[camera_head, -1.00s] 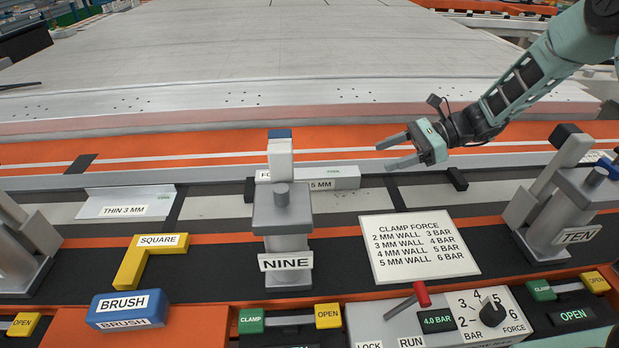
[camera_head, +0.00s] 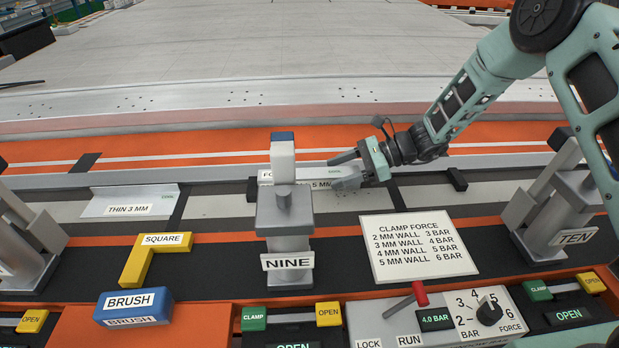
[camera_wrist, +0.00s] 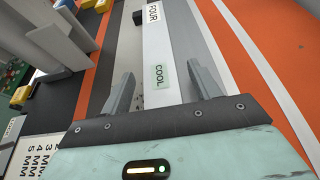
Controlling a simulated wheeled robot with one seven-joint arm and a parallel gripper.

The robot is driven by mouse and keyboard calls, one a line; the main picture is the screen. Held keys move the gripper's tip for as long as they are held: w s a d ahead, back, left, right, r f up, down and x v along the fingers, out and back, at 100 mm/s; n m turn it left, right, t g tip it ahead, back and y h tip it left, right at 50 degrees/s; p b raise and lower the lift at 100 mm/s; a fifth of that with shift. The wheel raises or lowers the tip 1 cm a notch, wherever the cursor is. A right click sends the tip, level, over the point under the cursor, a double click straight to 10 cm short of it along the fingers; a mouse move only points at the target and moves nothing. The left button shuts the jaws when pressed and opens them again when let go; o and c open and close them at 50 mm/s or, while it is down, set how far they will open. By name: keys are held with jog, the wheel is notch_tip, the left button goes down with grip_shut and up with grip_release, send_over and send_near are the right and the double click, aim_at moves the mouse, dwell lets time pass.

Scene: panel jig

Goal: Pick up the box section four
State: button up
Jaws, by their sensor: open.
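The box section four (camera_head: 311,173) is a light grey bar lying on the jig bed behind clamp nine (camera_head: 284,215), which hides part of it in the head view. In the wrist view the box section (camera_wrist: 165,45) shows its FOUR label and a green COOL tag. My gripper (camera_head: 334,173) is open at the right end of the bar. In the wrist view the bar runs between the two fingers of my gripper (camera_wrist: 160,72), with nothing gripped. I cannot tell how far down the fingers reach.
Clamp ten (camera_head: 567,215) stands to the right. A thin 3 mm angle piece (camera_head: 130,201) lies to the left. A yellow square (camera_head: 150,255), a blue brush (camera_head: 133,306) and a clamp force card (camera_head: 420,247) lie in front. A small black block (camera_head: 456,180) sits right of the bar.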

grip_shut()
jog(key=shift+r, duration=0.1)
